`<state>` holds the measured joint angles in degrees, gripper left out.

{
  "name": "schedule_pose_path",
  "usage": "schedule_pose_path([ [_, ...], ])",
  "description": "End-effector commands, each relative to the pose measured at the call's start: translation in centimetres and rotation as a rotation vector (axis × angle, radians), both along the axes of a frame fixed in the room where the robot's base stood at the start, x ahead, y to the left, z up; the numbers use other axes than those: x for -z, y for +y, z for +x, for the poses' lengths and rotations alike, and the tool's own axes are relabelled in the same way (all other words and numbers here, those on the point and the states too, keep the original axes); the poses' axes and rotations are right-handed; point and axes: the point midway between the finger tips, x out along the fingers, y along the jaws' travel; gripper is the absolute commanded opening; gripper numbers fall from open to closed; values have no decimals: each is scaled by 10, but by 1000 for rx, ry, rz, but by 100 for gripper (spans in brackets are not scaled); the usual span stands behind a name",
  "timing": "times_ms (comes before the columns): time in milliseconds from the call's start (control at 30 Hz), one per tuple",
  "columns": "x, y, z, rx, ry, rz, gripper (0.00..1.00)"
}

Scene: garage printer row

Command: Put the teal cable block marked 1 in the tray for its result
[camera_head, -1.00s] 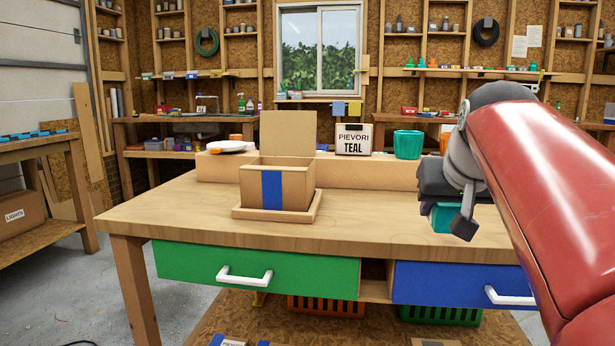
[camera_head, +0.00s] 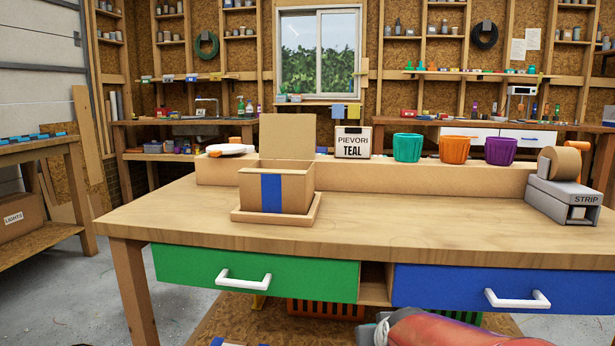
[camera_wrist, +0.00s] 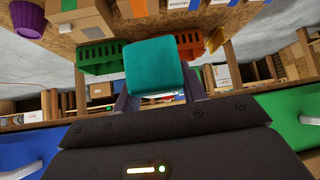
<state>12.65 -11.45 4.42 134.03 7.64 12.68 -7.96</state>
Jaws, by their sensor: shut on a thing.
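The teal cable block (camera_wrist: 155,65) is between the fingers of my gripper (camera_wrist: 160,98) in the wrist view. My gripper is shut on it. No number shows on the face I see. In the head view my gripper and the block are out of frame; only part of my red arm shows low at the right, in front of the bench. A shallow wooden tray (camera_head: 244,216) on the bench bears an open cardboard box (camera_head: 295,190) with a blue stripe. A sign (camera_head: 353,142) reads "PIEVORI TEAL".
The bench has a green drawer (camera_head: 190,265) and a blue drawer (camera_head: 430,285), both shut. Teal (camera_head: 407,148), orange (camera_head: 454,150) and purple (camera_head: 500,151) pots stand on its back ledge. A grey STRIP device (camera_head: 560,200) stands right. Green (camera_wrist: 98,58) and orange (camera_wrist: 188,43) crates are below. The bench middle is clear.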

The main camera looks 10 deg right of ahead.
Motion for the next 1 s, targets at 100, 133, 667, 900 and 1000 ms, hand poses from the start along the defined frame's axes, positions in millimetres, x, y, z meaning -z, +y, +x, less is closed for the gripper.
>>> schedule_pose_path([
  [100,58,17,5,-36,15,3,14],
  [133,55,16,7,-34,4,2,14],
  [667,107,28,14,-62,3,-2,14],
  [900,153,38,20,-84,4,-1,14],
  [1000,172,43,23,-96,3,-1,14],
])
